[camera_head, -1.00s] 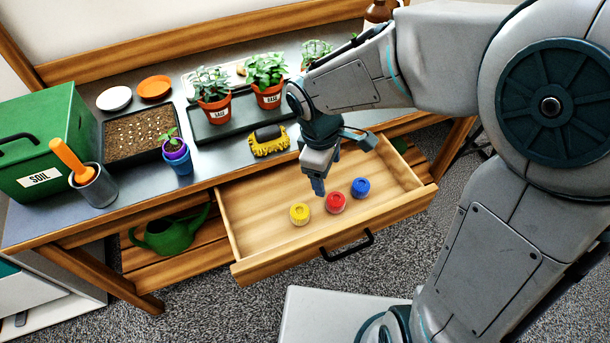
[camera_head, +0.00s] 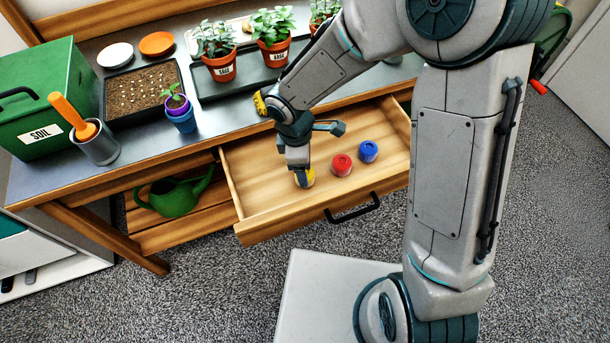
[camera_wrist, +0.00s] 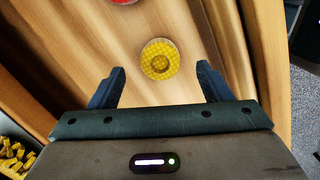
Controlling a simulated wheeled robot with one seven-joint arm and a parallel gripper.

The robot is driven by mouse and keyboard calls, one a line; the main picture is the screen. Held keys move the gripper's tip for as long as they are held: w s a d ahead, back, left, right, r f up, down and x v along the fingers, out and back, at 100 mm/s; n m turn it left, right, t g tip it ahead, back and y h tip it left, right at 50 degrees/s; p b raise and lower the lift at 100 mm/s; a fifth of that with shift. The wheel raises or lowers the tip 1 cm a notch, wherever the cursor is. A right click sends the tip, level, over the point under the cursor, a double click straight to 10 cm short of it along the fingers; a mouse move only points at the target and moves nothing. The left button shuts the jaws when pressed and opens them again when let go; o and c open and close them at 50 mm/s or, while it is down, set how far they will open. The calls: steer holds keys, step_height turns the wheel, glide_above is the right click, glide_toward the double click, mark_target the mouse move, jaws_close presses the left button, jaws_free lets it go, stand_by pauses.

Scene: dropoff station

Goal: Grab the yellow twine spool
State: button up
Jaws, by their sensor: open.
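The yellow twine spool (camera_head: 309,178) stands in the open drawer, at the left of a row of three spools. In the head view my gripper (camera_head: 299,176) is over it and hides part of it. In the wrist view the yellow spool (camera_wrist: 160,59) lies ahead of the gap between the two open fingers of my gripper (camera_wrist: 160,82). The fingers are empty, one on each side, and do not touch the spool in that view. The exact height of the fingertips over the spool is hard to tell.
A red spool (camera_head: 341,165) and a blue spool (camera_head: 368,151) stand to the right in the drawer (camera_head: 270,212). The drawer walls enclose them. The bench (camera_head: 222,131) above carries potted plants, a seed tray (camera_head: 140,102) and a green soil box (camera_head: 42,100).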

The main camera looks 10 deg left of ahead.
steer(key=f, duration=0.5)
steer(key=shift+d+b, duration=0.25)
steer(key=shift+b, duration=0.05)
steer(key=shift+r, duration=0.1)
steer(key=c, duration=1.1)
